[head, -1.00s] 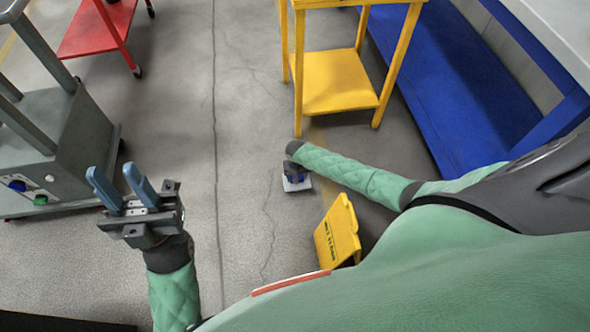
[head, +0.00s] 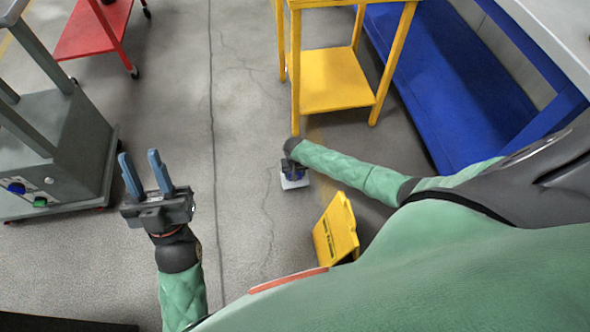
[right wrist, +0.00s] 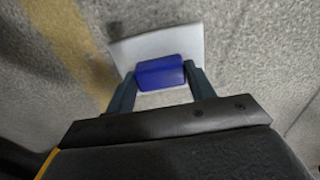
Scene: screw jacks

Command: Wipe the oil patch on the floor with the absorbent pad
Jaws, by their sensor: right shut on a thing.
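The absorbent pad (head: 295,182) is a flat whitish square with a blue grip block on top. It is at the floor, left of the yellow floor sign. My right gripper (head: 292,168) is above it, and the right wrist view shows its two fingers shut on the blue block (right wrist: 160,72), with the white pad (right wrist: 180,42) spread beyond it. I cannot tell whether the pad touches the floor. My left gripper (head: 146,178) is open and empty at the left, fingers pointing up the picture. No oil patch can be clearly made out.
A yellow floor sign (head: 336,230) stands right of the pad. A yellow shelf cart (head: 335,80) stands behind it, with a blue bench (head: 450,95) to the right. A grey machine (head: 60,150) and a red cart (head: 95,30) are at the left. The cracked concrete floor (head: 240,130) between is clear.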

